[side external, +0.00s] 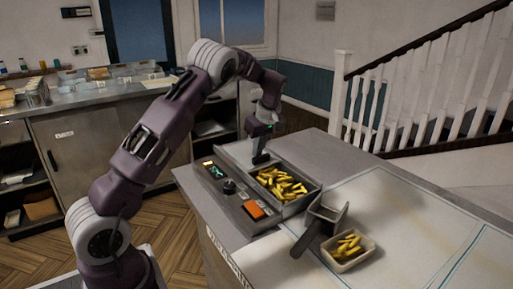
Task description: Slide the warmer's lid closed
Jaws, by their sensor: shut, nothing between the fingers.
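The warmer (222,193) is a grey metal unit set in the counter, with a display, a dark knob and an orange switch on its front panel. Its well is open over much of its length and shows yellow fries (281,184) inside. A flat grey panel that looks like the lid (237,151) lies at the far left end of the well. My gripper (261,159) is shut and empty, pointing down at the boundary between this panel and the open well. Whether it touches the lid or a handle cannot be told; the fingertips are small and dark.
A grey scoop (318,222) stands to the right of the warmer, with its handle toward the front. A small pale tray (343,266) of fries sits beside it on the light worktop. The counter behind the warmer (335,157) is clear.

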